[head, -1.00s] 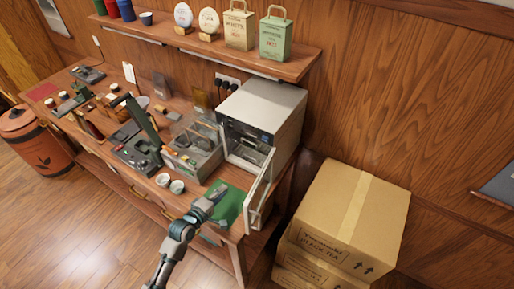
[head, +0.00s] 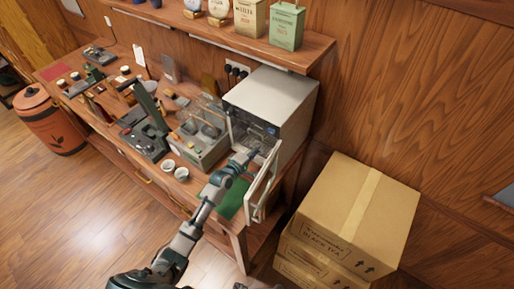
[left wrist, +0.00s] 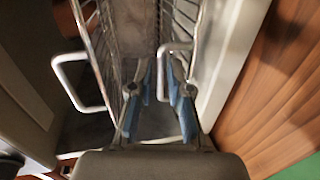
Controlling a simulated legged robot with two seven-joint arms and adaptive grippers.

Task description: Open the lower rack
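The white oven-like cabinet (head: 272,95) stands at the right end of the counter with its glass door (head: 262,185) swung open. In the left wrist view, wire racks show inside, with two U-shaped metal handles. The lower rack's handle (left wrist: 176,46) is the one nearer the wood counter; the upper rack's handle (left wrist: 78,84) is at left. My left gripper (head: 252,155) reaches into the cabinet front. In the left wrist view its blue-padded fingers (left wrist: 162,80) are apart, with the lower handle close to their tips; whether they touch is unclear. My right gripper is not visible.
The open door stands close to the right of my left arm. A green mat (head: 232,198), two small white cups (head: 174,170) and a clear-lidded box (head: 203,140) lie nearby. Cardboard boxes (head: 345,215) stand on the right.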

